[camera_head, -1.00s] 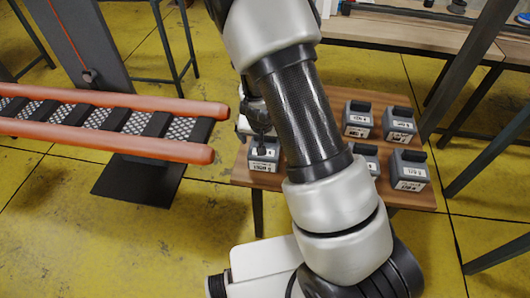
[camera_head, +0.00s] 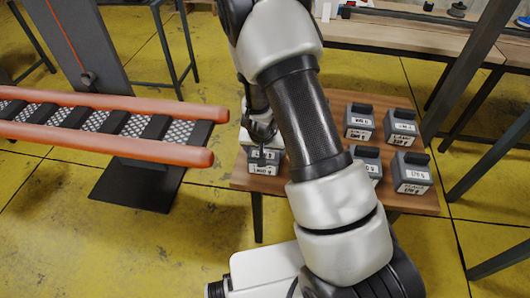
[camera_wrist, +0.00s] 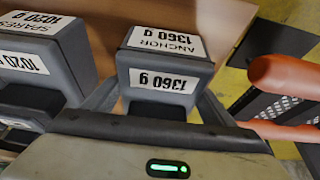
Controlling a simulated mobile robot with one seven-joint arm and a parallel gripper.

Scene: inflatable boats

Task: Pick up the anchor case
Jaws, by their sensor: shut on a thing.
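The anchor case (camera_wrist: 165,65) is a dark grey box with white labels reading ANCHOR and 1360 g, upside down in the wrist view. In the head view it stands at the left end of the low brown table (camera_head: 400,203). My gripper (camera_wrist: 160,108) is shut on the anchor case, with a finger along each side. In the head view my gripper (camera_head: 262,135) is above the case, and my arm hides part of it. I cannot tell whether the case touches the table.
A grey spares case (camera_wrist: 48,55) stands beside the anchor case. Several similar cases (camera_head: 360,122) stand on the table's right half. An orange-railed rack (camera_head: 110,140) with black slats is close on the left. A long workbench (camera_head: 420,32) is behind.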

